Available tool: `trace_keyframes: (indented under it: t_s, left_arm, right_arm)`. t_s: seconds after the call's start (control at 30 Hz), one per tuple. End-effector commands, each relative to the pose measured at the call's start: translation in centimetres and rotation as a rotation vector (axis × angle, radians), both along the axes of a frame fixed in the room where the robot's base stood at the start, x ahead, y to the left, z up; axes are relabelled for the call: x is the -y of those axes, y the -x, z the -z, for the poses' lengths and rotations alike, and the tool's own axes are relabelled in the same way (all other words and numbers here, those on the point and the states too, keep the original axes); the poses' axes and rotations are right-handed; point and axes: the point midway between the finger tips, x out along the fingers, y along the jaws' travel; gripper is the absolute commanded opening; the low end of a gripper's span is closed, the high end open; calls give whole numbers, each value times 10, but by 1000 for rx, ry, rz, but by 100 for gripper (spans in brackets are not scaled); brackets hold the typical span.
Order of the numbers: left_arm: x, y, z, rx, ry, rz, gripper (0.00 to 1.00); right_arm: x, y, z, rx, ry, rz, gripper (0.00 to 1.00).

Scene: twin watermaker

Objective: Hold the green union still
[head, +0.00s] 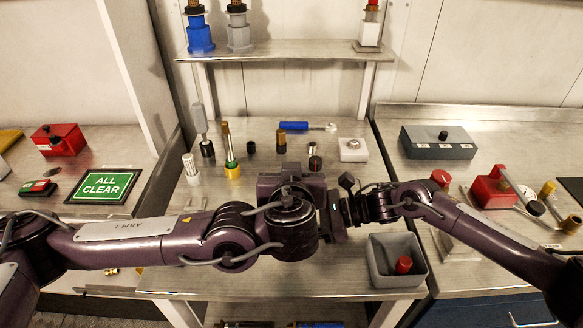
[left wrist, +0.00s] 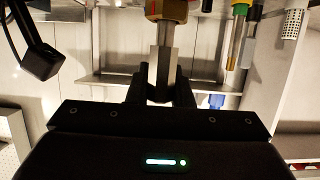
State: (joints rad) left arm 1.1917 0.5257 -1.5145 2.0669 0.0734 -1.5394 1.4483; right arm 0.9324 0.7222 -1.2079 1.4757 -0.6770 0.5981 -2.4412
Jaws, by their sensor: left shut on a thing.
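In the left wrist view my left gripper (left wrist: 160,92) is shut on a narrow grey metal piece (left wrist: 165,60). A brass-coloured body with traces of red and green (left wrist: 166,10) adjoins its top and is cut off by the frame edge. I cannot tell whether this is the green union. In the head view the left wrist hides these fingers and what they hold.
Several upright fittings stand on the steel bench (head: 262,180), with a blue-handled tool (head: 294,126) behind them. A grey bin (head: 380,262) holding a red-topped part (head: 403,264) is at front right. A shelf (head: 283,50) crosses the back. An ALL CLEAR sign (head: 103,186) lies left.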

Motion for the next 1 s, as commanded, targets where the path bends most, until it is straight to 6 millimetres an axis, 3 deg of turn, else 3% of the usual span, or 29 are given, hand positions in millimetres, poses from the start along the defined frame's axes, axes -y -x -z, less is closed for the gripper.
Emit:
trace_keyframes:
  t_s: [0.37, 0.4, 0.6, 0.87, 1.0]
  left_arm:
    - [0, 0, 9, 0, -1, 0, 3]
    - [0, 0, 10, 0, 0, 0, 21]
    - [0, 0, 10, 0, 0, 0, 45]
    - [0, 1, 10, 0, -1, 0, 45]
    - [0, 11, 5, 0, 1, 2, 45]
  right_arm:
    - [0, 0, 0, 0, 0, 0, 21]
    - [0, 0, 0, 0, 0, 0, 21]
    - [0, 0, 0, 0, 0, 0, 21]
    - [0, 0, 0, 0, -1, 0, 21]
    - [0, 0, 0, 0, 0, 0, 21]
